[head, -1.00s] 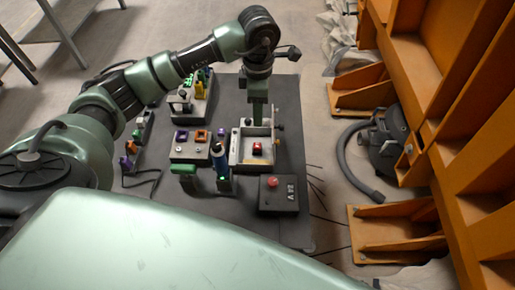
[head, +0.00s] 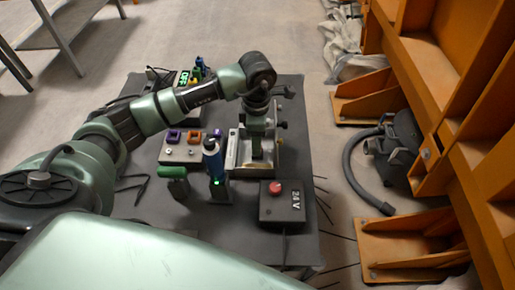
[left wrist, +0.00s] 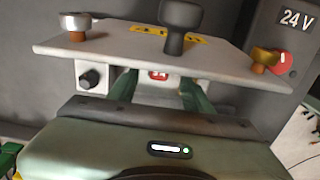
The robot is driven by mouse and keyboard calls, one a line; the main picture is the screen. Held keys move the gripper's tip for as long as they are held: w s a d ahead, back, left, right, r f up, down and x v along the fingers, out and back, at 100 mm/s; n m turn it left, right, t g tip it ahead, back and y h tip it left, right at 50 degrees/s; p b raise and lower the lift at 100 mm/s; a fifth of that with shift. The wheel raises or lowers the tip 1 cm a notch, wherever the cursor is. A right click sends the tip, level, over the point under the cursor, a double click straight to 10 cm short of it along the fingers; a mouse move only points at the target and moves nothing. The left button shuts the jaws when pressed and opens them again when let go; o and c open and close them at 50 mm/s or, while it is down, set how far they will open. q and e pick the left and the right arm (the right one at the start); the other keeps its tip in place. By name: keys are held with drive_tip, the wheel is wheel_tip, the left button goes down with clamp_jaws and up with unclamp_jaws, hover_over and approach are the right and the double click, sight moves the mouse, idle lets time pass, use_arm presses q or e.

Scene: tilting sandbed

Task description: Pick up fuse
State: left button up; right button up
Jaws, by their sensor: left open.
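A small red block with white markings, which looks like the fuse (left wrist: 159,75), shows in the left wrist view below the edge of a pale metal plate (left wrist: 115,38). My left gripper (head: 260,152) reaches down into the grey metal holder (head: 233,160) in the head view. Its two green fingers stand apart on either side of the red block in the left wrist view, and I cannot tell whether they touch it. In the head view the red block is hidden behind my gripper. My right gripper is not in view.
A dark 24 V box with a red button (head: 276,188) stands in front of the holder. A blue-handled tool (head: 212,160) and a green-handled one (head: 173,172) stand to its left. A panel with purple and orange sockets (head: 180,152) is beyond them. Orange steelwork (head: 450,90) is at right.

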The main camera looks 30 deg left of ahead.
use_arm(q)
wheel_tip(320, 180, down, 3)
drive_tip(key=shift+a+f, duration=0.15)
clamp_jaws()
